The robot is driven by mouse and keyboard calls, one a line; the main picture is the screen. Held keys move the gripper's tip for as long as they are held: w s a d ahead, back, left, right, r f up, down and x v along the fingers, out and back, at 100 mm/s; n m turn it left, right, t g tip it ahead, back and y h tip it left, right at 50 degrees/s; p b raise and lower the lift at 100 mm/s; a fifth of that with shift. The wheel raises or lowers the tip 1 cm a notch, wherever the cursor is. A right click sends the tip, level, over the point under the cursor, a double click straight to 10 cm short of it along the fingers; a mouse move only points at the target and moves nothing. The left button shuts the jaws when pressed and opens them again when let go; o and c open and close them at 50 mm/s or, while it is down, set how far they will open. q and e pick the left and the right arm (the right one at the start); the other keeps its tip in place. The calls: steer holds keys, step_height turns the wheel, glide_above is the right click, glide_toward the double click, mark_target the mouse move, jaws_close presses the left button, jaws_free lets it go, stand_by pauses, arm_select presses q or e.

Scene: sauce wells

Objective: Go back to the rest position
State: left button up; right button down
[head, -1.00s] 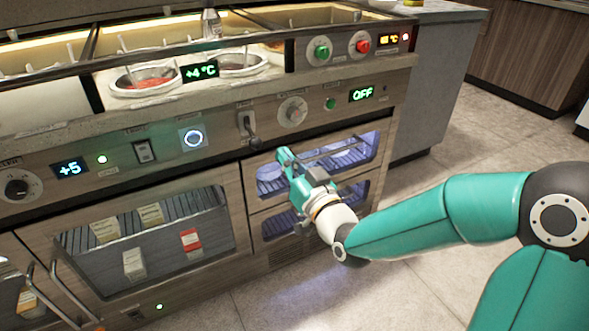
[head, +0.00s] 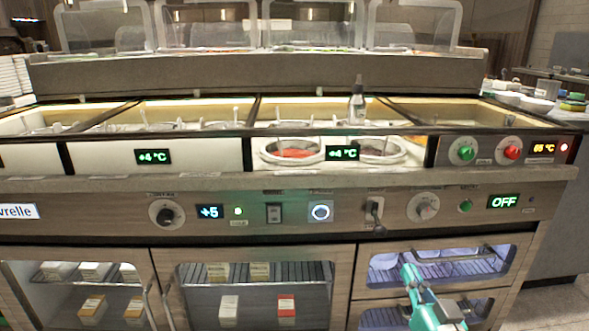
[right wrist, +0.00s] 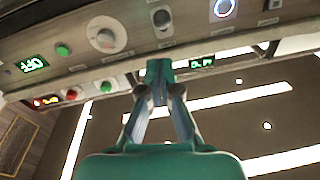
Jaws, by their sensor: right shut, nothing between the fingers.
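My right gripper (head: 411,275) is teal and shows at the bottom right of the head view, in front of the lower right drawers of the counter. In the right wrist view its fingers (right wrist: 158,75) are together with nothing between them, and the counter's control panel shows beyond them. I cannot tell whether the fingers touch the counter front. My left gripper is not in view.
The counter's control panel (head: 285,215) has knobs, switches and lit displays. Two sauce wells (head: 293,150) sit above it, with a bottle (head: 357,101) behind. Glass-fronted doors (head: 252,290) with handles are below. Open floor lies at the right (head: 560,305).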

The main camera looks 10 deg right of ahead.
steer(key=s+a+f+g+y+p, duration=0.1)
steer(key=a+f+g, duration=0.3)
steer(key=f, duration=0.8)
steer(key=s+a+f+g+y, duration=0.1)
steer(key=a+f+g, duration=0.3)
steer(key=f, duration=0.9)
steer(key=s+a+f+g+y, duration=0.1)
steer(key=s+a+f+g, duration=0.3)
steer(key=s+f, duration=0.45)
steer(key=s+a+f+g+y, duration=0.1)
steer(key=s+a+f+g, duration=0.1)
steer(key=s+f+g, duration=0.55)
step_height(320, 180, up, 38)
steer(key=s+p, duration=0.2)
steer(key=p, duration=3.6)
steer(key=shift+s+a+t, duration=0.25)
steer(key=shift+a+t, duration=0.1)
steer(key=shift+t, duration=0.1)
